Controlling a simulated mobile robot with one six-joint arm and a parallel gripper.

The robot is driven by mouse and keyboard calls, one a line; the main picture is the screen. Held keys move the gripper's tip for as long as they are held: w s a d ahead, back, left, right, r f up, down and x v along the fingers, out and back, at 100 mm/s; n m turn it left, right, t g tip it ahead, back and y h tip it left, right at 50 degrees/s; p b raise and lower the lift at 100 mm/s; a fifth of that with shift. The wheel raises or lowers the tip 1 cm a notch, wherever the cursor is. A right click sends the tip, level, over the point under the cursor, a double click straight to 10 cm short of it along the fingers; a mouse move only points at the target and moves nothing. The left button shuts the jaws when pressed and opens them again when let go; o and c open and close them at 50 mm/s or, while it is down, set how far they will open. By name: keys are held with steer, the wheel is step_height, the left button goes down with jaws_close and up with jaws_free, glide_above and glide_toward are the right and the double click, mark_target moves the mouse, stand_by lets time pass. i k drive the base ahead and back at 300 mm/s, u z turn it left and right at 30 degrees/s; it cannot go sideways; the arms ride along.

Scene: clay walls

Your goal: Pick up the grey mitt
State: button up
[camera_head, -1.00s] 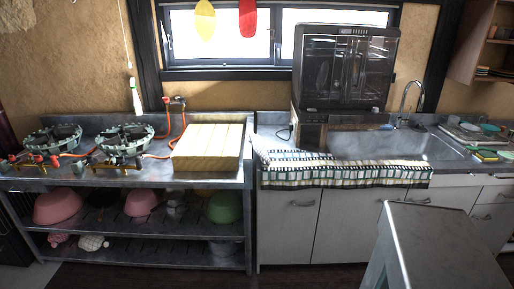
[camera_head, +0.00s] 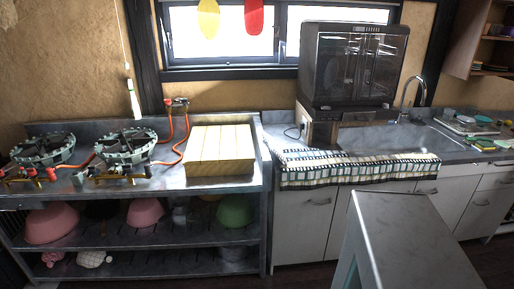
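A pale, grey-white mitt with a grid pattern (camera_head: 93,258) lies on the lowest shelf of the steel rack at lower left. It is small and partly in shade, and its exact colour is hard to tell. A pink patterned mitt (camera_head: 52,259) lies just left of it. The steel rack (camera_head: 150,268) has a middle shelf above the mitts. My gripper is not in view.
The middle shelf holds pink bowls (camera_head: 52,223) and a green bowl (camera_head: 235,212). Gas burners (camera_head: 125,144) and a wooden block (camera_head: 220,150) stand on top. A tall grey-topped block (camera_head: 415,245) is close at lower right. Little floor shows.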

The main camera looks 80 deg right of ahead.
mark_target(275, 149)
steer(key=z, duration=0.05)
steer(key=i, duration=0.85)
steer(key=u, duration=0.75)
steer(key=k, duration=0.15)
steer(key=z, duration=2.55)
steer(key=i, duration=0.6)
steer(key=z, duration=0.1)
